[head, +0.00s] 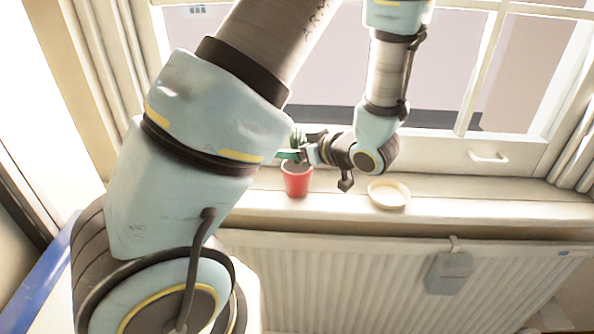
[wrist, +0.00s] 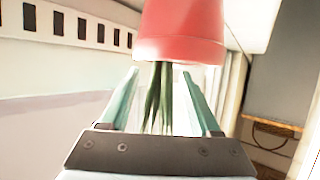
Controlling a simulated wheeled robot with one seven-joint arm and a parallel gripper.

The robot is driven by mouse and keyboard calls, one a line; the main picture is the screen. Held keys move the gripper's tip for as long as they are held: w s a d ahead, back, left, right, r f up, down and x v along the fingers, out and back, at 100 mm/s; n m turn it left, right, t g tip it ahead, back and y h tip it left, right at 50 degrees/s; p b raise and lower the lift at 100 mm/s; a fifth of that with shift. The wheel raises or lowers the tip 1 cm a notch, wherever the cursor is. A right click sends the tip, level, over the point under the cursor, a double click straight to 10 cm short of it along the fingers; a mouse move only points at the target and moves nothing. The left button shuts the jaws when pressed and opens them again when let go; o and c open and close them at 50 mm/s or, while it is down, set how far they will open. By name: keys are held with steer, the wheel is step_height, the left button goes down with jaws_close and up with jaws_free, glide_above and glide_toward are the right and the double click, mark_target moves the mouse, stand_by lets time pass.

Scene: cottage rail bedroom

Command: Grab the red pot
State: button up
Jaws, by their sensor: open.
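The red pot (head: 297,181) stands upright on the white windowsill, with a green spiky plant (head: 297,139) in it. In the wrist view the pot (wrist: 181,28) appears upside down at the top, and its leaves (wrist: 158,98) hang down from it. My gripper (head: 289,156) is open at the height of the pot's top. In the wrist view my gripper (wrist: 160,74) has one teal finger on each side of the leaves, with the fingertips close to the pot's rim. I cannot tell whether they touch it. My arm hides part of the sill to the left.
A shallow cream dish (head: 389,194) lies on the windowsill (head: 480,190) right of the pot. The window (head: 520,75) with a handle (head: 488,158) stands behind. A white radiator (head: 350,275) with a small grey box (head: 449,273) hung on it is below. The sill's right part is clear.

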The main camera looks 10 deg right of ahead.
steer(key=shift+w+a+f, duration=0.1)
steer(key=shift+w, duration=0.05)
jaws_close()
stand_by(0.4)
stand_by(0.4)
